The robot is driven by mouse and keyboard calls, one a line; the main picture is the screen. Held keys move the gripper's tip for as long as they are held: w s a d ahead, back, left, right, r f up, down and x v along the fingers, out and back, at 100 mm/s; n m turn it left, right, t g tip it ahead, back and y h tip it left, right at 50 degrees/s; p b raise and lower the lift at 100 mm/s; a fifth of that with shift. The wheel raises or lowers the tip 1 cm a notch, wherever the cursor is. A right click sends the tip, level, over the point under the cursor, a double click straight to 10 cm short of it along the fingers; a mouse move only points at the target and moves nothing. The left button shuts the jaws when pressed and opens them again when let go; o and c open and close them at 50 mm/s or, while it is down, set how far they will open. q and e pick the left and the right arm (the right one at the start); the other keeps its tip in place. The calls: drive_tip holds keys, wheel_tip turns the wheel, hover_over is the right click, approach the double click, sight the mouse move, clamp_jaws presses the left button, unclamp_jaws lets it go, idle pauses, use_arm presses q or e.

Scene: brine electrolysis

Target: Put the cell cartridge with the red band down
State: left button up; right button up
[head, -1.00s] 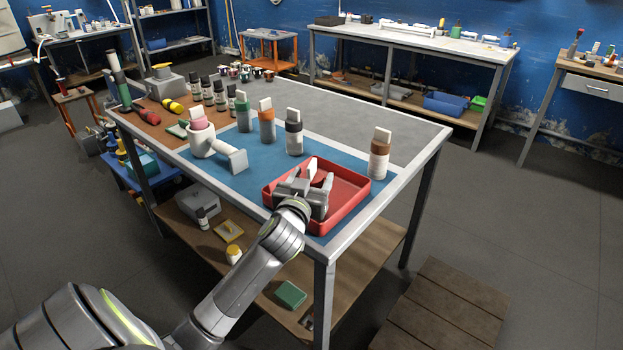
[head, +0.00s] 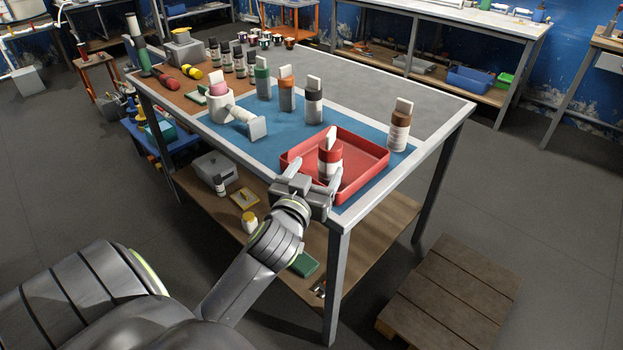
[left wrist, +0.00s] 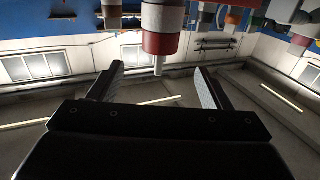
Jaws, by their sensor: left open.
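The cell cartridge with the red band (head: 330,158) stands upright in the red tray (head: 376,157), white tab up. My left gripper (head: 312,178) is open and empty at the tray's near edge, in front of the cartridge. In the left wrist view, which looks upside down, the cartridge (left wrist: 161,38) appears beyond the spread fingers (left wrist: 160,78), apart from them. My right gripper is in neither view.
A white holder (head: 217,105) with a pink-banded cartridge is at left.

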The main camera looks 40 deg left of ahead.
use_arm(q)
drive_tip(key=shift+v, duration=1.15)
